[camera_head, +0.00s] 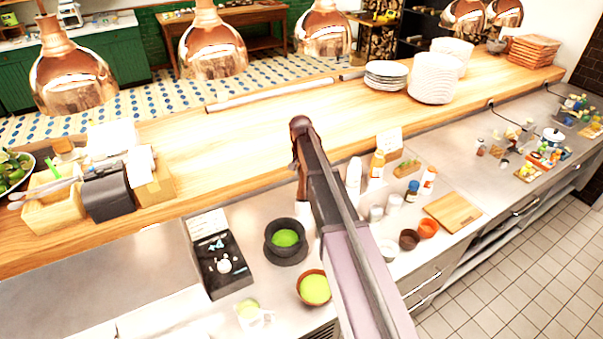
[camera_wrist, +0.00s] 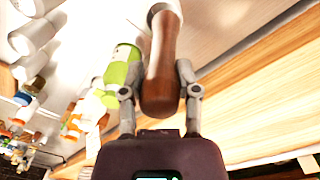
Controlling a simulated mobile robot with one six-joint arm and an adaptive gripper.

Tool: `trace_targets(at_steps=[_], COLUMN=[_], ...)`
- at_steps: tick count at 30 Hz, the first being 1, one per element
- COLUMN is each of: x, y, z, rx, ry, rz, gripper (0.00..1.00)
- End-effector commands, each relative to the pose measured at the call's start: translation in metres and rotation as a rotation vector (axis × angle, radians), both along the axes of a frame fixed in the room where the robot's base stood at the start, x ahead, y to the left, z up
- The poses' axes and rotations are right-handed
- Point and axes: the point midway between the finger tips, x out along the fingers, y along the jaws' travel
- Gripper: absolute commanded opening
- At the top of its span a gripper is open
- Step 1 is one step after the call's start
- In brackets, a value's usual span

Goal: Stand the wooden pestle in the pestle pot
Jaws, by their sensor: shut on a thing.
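The wooden pestle (camera_wrist: 161,62) is dark reddish brown, with a paler far end. In the wrist view it lies between the two fingers of my gripper (camera_wrist: 160,85), which are shut on it. In the head view the brown pestle (camera_head: 299,124) shows at the far end of my arm, over the wooden shelf's near edge. A dark round pot (camera_head: 270,240) with green contents stands on the counter left of my arm. I cannot tell which vessel is the pestle pot; my arm hides part of the counter.
A brown bowl of green paste (camera_head: 315,289) and a black tray (camera_head: 213,280) stand near the dark pot. Bottles (camera_head: 376,166), small cups and a wooden board (camera_head: 453,211) stand right of my arm. Copper lamps (camera_head: 212,48) hang above the wooden shelf (camera_head: 250,125).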

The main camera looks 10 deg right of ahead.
Motion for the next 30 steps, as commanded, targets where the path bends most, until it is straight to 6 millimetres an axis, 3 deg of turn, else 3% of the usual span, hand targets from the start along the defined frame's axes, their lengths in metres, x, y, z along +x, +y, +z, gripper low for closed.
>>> trace_targets(at_steps=[15, 30], x=[0.000, 0.000], y=[-0.001, -0.002], z=[-0.032, -0.040], rx=[0.000, 0.000], ry=[0.000, 0.000], rz=[-0.001, -0.002], gripper=[0.00, 0.00])
